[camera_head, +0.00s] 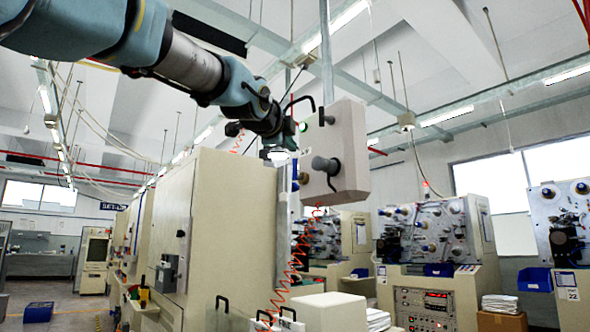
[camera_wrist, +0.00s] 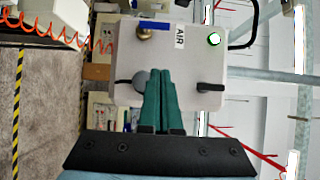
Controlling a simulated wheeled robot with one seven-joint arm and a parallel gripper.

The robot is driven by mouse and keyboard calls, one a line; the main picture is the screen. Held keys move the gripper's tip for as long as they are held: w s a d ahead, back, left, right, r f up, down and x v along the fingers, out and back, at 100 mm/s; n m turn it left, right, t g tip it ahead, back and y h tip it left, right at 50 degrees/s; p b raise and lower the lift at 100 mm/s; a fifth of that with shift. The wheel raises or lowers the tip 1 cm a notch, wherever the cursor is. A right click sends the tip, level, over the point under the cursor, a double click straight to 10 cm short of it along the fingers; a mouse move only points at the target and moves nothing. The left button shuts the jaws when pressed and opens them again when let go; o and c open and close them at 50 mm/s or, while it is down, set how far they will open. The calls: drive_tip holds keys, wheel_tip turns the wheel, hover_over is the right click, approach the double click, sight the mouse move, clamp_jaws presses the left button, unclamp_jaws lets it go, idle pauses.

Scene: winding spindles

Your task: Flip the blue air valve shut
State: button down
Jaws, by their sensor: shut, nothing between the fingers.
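The blue air valve handle (camera_wrist: 154,25) shows at the upper edge of the pale control box in the wrist view. My gripper (camera_wrist: 160,72) has green fingers, shut together and empty. The tips appear below the valve in that picture, apart from it, and overlap part of a grey knob (camera_wrist: 139,84). In the head view my gripper (camera_head: 289,124) is at the left side of the control box (camera_head: 350,135).
The box also carries a lit green button (camera_wrist: 214,39) and a black knob (camera_wrist: 210,87). A black curved handle (camera_head: 327,116) sticks out from it. An orange coiled hose (camera_head: 297,262) hangs below. A large beige cabinet (camera_head: 210,235) stands to the left.

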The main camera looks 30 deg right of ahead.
drive_tip(key=shift+w, duration=0.1)
drive_tip(key=p, duration=0.4)
approach(295, 160)
drive_tip(key=w+d, duration=0.2)
drive_tip(key=d, duration=0.3)
drive_tip(key=shift+w+d+f+p, duration=0.15)
drive_tip(key=shift+w+f+p, duration=0.2)
drive_tip(key=shift+w, duration=0.15)
drive_tip(key=shift+w+d+f+p, duration=0.2)
drive_tip(key=shift+w+f, duration=0.1)
drive_tip(key=shift+w, duration=0.2)
drive_tip(key=shift+r, duration=0.1)
drive_tip(key=shift+a+r+p, duration=0.1)
drive_tip(key=shift+p, duration=0.25)
drive_tip(key=shift+w+n, duration=0.1)
drive_tip(key=shift+n, duration=0.2)
